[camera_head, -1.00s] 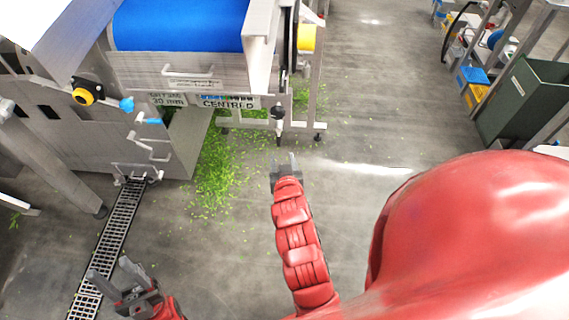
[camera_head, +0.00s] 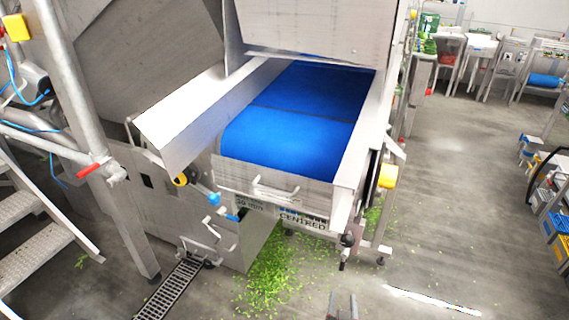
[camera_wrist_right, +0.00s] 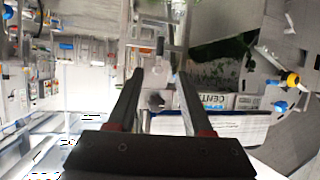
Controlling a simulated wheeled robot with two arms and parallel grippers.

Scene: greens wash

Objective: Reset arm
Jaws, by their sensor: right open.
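My left gripper is not in the head view. The task names no object.
A steel machine with a blue conveyor belt (camera_head: 290,125) stands ahead. Chopped greens (camera_head: 275,275) lie on the floor below it, beside a drain grate (camera_head: 172,290). Metal steps (camera_head: 35,245) stand at left. Floor at right (camera_head: 450,230) is mostly clear.

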